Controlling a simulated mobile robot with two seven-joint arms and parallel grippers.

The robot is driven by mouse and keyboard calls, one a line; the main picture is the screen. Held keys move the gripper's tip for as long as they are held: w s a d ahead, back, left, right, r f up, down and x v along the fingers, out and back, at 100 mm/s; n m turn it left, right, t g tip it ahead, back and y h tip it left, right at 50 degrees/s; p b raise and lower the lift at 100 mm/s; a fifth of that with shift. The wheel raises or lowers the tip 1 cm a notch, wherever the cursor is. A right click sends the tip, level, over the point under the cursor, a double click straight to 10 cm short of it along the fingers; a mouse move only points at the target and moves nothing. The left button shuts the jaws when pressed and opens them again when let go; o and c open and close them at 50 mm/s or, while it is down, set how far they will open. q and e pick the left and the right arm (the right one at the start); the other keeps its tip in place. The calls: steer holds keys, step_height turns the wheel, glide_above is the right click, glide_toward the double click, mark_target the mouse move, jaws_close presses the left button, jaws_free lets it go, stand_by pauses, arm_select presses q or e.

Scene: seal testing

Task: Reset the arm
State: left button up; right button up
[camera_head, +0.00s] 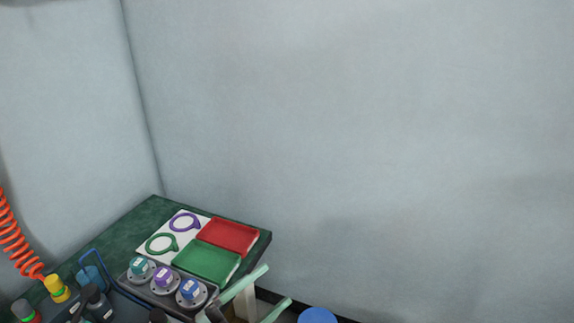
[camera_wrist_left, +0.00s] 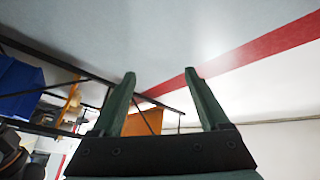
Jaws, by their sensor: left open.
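My left gripper (camera_head: 268,289) shows at the bottom of the head view, with two pale green fingers spread apart. It is open and empty, just right of the table's front right corner. In the left wrist view the same gripper (camera_wrist_left: 160,82) has both fingers apart with nothing between them. That view looks toward a wall with a red stripe and shelving. My right gripper is not in either view.
The dark green table (camera_head: 135,226) holds a red tray (camera_head: 229,236), a green tray (camera_head: 207,261), and a white board with a purple ring (camera_head: 184,222) and a green ring (camera_head: 161,244). Several capped fixtures (camera_head: 163,279) stand in front. A blue round object (camera_head: 317,315) is at the bottom edge.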

arm_select(q)
steer(key=a+f+n+t+y, duration=0.3)
steer(key=a+f+n+y, duration=0.3)
steer(key=f+n+y, duration=0.3)
steer(key=s+a+f+n+g+y, duration=0.2)
steer(key=s+f+n+g, duration=0.15)
steer(key=s+f, duration=0.35)
steer(key=s+a+f+n+g+y, duration=0.25)
steer(key=s+f+n, duration=0.25)
steer(key=s+f, duration=0.25)
step_height(320, 180, up, 10)
steer(key=s+a+p, duration=0.1)
steer(key=a+p, duration=0.1)
steer(key=p, duration=1.1)
steer(key=shift+a+p, duration=0.3)
steer(key=shift+p, duration=0.05)
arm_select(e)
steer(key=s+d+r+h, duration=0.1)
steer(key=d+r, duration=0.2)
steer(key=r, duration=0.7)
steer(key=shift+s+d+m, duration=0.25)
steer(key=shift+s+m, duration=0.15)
arm_select(q)
steer(key=shift+y, duration=0.25)
steer(key=shift+c, duration=0.2)
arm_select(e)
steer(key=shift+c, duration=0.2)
